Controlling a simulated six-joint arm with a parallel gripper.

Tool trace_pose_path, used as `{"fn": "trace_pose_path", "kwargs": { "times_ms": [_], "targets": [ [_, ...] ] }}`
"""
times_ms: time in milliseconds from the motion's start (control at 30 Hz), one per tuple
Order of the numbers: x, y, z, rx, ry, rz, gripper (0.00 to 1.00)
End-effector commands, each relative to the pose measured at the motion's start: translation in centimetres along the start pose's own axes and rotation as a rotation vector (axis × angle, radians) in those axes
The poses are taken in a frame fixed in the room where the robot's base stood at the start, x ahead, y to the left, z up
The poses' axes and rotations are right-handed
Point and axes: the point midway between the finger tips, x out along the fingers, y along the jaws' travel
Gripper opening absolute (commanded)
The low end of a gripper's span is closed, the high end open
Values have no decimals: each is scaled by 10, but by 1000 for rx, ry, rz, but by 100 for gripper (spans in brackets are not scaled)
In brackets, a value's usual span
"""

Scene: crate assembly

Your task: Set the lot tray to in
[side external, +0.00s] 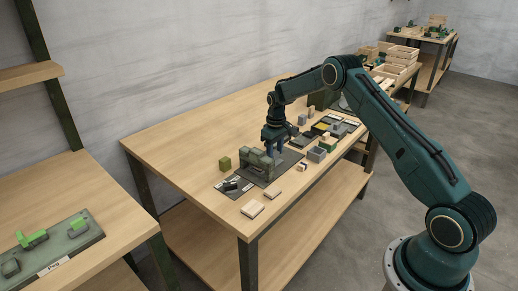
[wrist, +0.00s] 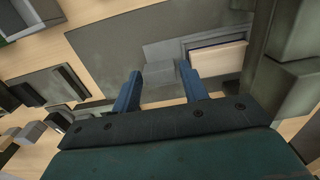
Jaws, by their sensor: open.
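My gripper (side external: 274,143) is over the grey-green fixture (side external: 257,162) on its dark base plate in the side view. In the wrist view its two blue fingers (wrist: 162,88) are apart, with a small grey block (wrist: 160,72) between or just beyond their tips. The block seems to belong to a flat grey part, perhaps the lot tray. A pale wooden piece (wrist: 218,60) lies in a dark-edged recess just right of it. I cannot tell whether the fingers touch the block, or how far in the tray is.
A tall grey-green wall (wrist: 275,70) of the fixture stands close on the right in the wrist view. The table's left part is clear.

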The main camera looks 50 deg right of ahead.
Motion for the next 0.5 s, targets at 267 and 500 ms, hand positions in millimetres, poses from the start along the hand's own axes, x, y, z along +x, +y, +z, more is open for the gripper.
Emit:
{"fn": "trace_pose_path", "kwargs": {
  "times_ms": [267, 500],
  "targets": [
    [0, 0, 0, 0, 0, 0, 38],
    [0, 0, 0, 0, 0, 0, 0]
  ]
}}
